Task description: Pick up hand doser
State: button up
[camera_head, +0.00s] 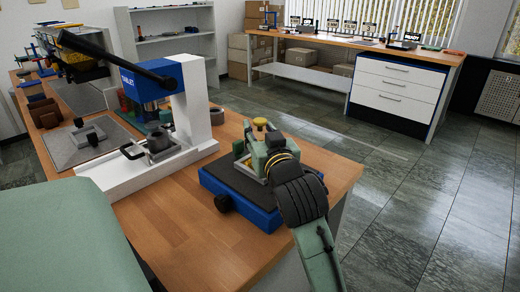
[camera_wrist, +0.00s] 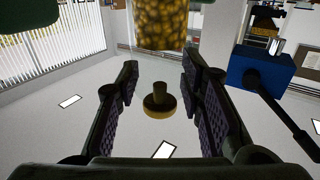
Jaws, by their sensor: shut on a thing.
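The hand doser shows a yellow knob (camera_head: 261,123) on top, over the blue stand (camera_head: 262,219) with its dark mat at the table's right end. My gripper (camera_head: 258,152) is around the doser's body and shut on it; the arm hides much of it. In the wrist view the yellow grainy body of the doser (camera_wrist: 160,25) is at the top, and its knob (camera_wrist: 159,101) lies between my finger pads (camera_wrist: 160,92). The wrist picture looks upside down. I cannot tell whether the doser touches the mat.
A white press (camera_head: 199,105) with a blue head and long black lever stands left of my gripper; its blue head also shows in the wrist view (camera_wrist: 258,72). More tools lie at the table's far left. A drawer bench (camera_head: 398,82) stands at the back. The tiled floor is clear.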

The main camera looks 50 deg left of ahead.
grip_shut()
jog(key=shift+r, duration=0.1)
dwell(0.4)
